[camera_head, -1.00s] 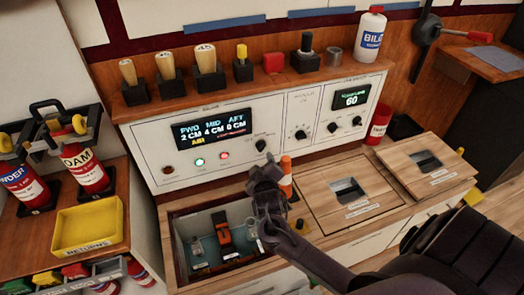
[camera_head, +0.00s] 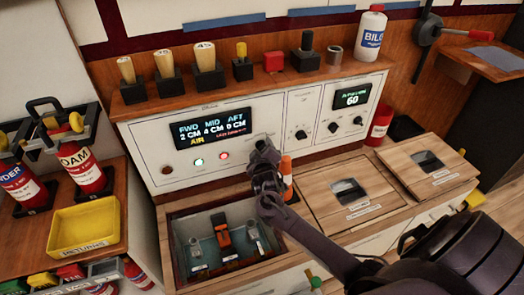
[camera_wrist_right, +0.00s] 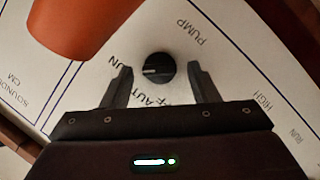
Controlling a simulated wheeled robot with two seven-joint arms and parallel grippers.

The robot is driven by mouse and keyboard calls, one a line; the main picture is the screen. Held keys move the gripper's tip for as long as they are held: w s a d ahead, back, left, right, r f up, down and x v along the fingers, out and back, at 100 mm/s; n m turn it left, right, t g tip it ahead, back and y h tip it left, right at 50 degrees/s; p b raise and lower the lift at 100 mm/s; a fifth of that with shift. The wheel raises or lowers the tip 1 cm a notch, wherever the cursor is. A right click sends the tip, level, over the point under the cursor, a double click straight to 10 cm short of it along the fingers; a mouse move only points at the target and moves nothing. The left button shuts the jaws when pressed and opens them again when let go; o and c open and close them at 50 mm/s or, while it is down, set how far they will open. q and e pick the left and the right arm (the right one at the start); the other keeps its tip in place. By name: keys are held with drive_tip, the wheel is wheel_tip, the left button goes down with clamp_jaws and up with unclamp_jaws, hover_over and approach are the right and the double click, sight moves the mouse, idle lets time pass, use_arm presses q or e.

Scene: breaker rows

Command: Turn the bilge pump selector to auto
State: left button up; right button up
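The bilge pump selector is a round black knob (camera_wrist_right: 158,70) on the white panel (camera_head: 160,150), with lettering including "PUMP" around it. Its small pale mark points left in the right wrist view. My right gripper (camera_wrist_right: 158,78) is open, with one finger on each side of the knob and gaps between. In the head view my right gripper (camera_head: 264,150) covers the knob. The panel display (camera_head: 215,128) shows FWD 2 CM, MID 4 CM, AFT 0 CM. My left gripper is out of view.
An orange and white object (camera_head: 286,175) stands close beside my right gripper; a large orange shape (camera_wrist_right: 80,22) fills the wrist view's upper left. Below the panel is an open bin (camera_head: 180,250). Wooden-handled stamps (camera_head: 165,75) and a white bottle (camera_head: 370,35) line the shelf above.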

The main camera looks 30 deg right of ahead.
drive_tip(key=c, duration=0.9)
drive_tip(key=n+h+p, duration=0.1)
drive_tip(key=n, duration=0.1)
drive_tip(key=shift+a+f+n+h+p, duration=0.1)
drive_tip(key=shift+a+n+h+p, duration=0.05)
drive_tip(key=shift+n+h+p, duration=0.2)
drive_tip(key=shift+f+n+t+h, duration=0.25)
drive_tip(key=shift+n+t, duration=0.25)
drive_tip(key=shift+n, duration=0.55)
drive_tip(key=shift+n+h, duration=0.3)
drive_tip(key=shift+n, duration=0.3)
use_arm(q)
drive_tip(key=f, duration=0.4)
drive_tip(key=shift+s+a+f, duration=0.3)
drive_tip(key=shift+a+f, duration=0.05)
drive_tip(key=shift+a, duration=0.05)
use_arm(e)
drive_tip(key=shift+n+t, duration=0.3)
drive_tip(key=shift+n, duration=0.2)
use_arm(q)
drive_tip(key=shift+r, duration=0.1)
